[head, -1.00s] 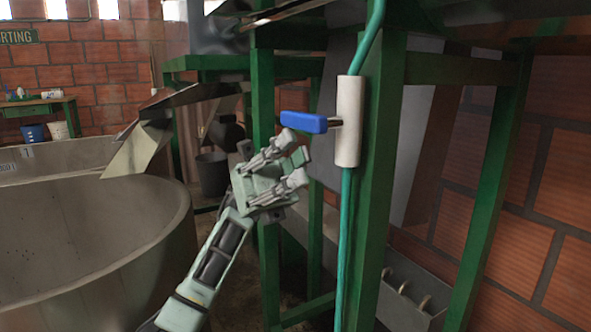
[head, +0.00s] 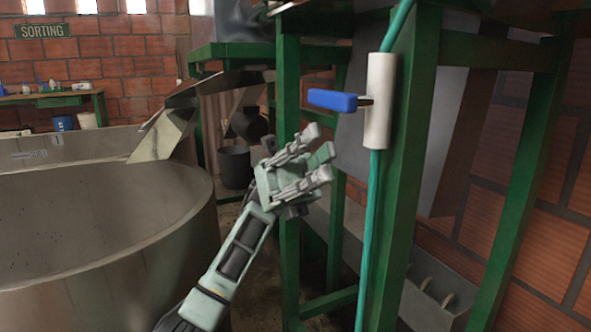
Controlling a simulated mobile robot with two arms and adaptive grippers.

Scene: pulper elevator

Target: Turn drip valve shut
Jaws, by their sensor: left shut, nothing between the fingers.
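The drip valve has a white cylindrical body (head: 380,101) on a teal hose in front of a green post. Its blue handle (head: 333,100) sticks out sideways to the left, across the upright hose. My left gripper (head: 319,153) is just below the handle and left of the hose, pointing to the right and up. It is shut with nothing between the fingers. In the picture a small gap separates the fingertips from the handle, and no contact shows. My right gripper is not in the view.
The teal hose (head: 371,220) runs down along the green frame post (head: 402,200). A large round concrete tank (head: 110,245) fills the lower left. A dark bucket (head: 235,166) stands behind my arm. A brick wall is on the right.

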